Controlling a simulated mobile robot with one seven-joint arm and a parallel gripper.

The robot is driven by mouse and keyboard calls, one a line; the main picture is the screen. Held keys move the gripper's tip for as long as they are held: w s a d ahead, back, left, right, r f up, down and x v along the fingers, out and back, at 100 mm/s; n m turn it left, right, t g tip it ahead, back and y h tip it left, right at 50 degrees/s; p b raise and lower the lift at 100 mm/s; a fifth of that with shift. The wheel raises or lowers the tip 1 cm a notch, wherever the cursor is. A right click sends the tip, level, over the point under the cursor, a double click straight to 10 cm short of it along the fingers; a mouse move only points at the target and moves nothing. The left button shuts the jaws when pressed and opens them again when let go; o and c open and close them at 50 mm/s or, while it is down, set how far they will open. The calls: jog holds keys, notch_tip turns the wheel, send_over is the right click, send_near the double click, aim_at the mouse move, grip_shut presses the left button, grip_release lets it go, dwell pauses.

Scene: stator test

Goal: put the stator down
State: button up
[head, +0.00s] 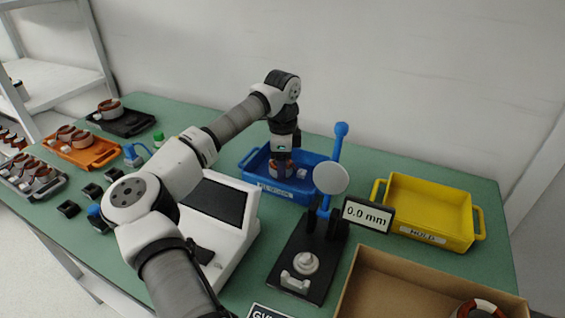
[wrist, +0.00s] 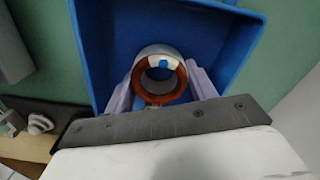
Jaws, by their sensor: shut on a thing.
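A stator (wrist: 160,75), a ring with copper-coloured windings and a white part with a blue spot, sits between the two pale fingers of my gripper (wrist: 161,88) in the wrist view. My gripper is shut on it. In the head view my gripper (head: 281,160) reaches down into the blue tray (head: 248,160), and the stator shows there (head: 279,170) inside the tray's outline. The blue tray's wall (wrist: 92,50) surrounds the stator in the wrist view. I cannot tell whether the stator touches the tray floor.
A yellow tray (head: 430,240) stands empty to the right. A test stand (head: 306,262) with a blue post and a 0.0 mm display (head: 367,215) is close in front of the blue tray. An orange tray (head: 88,156) and a grey tray (head: 40,186) with stators are at left.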

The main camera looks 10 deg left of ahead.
jog(key=shift+f, duration=0.1)
jog(key=shift+f, duration=0.15)
jog(key=o, duration=1.2)
jog(key=shift+o, duration=0.2)
notch_tip(320, 180, up, 12)
jog(key=b, duration=0.1)
jog(key=shift+r, duration=0.2)
